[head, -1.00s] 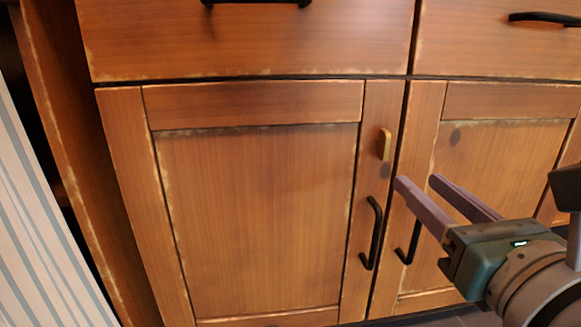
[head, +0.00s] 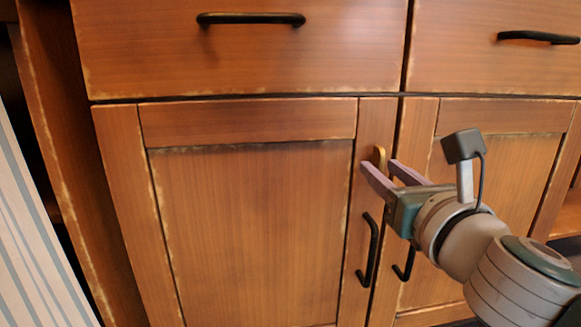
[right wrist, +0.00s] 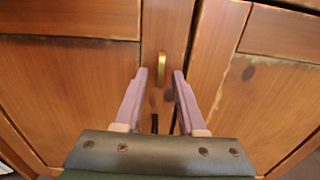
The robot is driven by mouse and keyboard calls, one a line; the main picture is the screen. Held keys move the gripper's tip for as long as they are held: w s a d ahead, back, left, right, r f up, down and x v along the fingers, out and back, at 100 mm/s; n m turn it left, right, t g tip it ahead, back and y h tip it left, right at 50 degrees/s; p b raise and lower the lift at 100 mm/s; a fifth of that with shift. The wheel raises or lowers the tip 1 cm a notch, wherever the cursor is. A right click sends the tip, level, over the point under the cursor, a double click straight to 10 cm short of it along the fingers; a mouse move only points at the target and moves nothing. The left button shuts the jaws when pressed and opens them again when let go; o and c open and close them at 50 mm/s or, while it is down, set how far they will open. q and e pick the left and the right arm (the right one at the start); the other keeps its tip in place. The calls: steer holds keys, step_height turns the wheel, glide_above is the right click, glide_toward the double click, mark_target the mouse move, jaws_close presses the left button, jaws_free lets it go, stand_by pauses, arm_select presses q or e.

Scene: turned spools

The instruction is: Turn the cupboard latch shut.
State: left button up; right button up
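The cupboard latch (head: 379,155) is a small brass bar, standing upright on the right stile of the left cupboard door (head: 255,215). It also shows upright in the right wrist view (right wrist: 162,68), just beyond and between the fingertips. My right gripper (head: 377,165) is at the latch, its fingers apart with a clear gap in the right wrist view (right wrist: 162,76). Whether the fingers touch the latch I cannot tell. In the head view the fingers hide the latch's lower end. The right door (head: 480,180) is partly hidden by my right arm. My left gripper is not in view.
Black door handles (head: 370,250) hang just below the latch, one on each door. Drawers with black bar handles (head: 250,18) lie above. A striped surface (head: 35,235) is at the left edge. The space before the left door is clear.

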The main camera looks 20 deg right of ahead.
jaws_close()
stand_by(0.6)
steer(key=n+p, duration=0.2)
steer(key=n, duration=0.1)
steer(key=shift+r+n, duration=0.15)
steer(key=shift+n, duration=0.15)
steer(key=n+p, duration=0.2)
steer(key=n, duration=0.2)
steer(key=n+p, duration=0.2)
steer(key=n, duration=0.3)
steer(key=n+p, duration=0.2)
steer(key=n, duration=0.3)
steer(key=shift+d+r, duration=0.2)
steer(key=shift+d, duration=0.05)
steer(key=shift+n, duration=0.3)
steer(key=shift+s, duration=0.1)
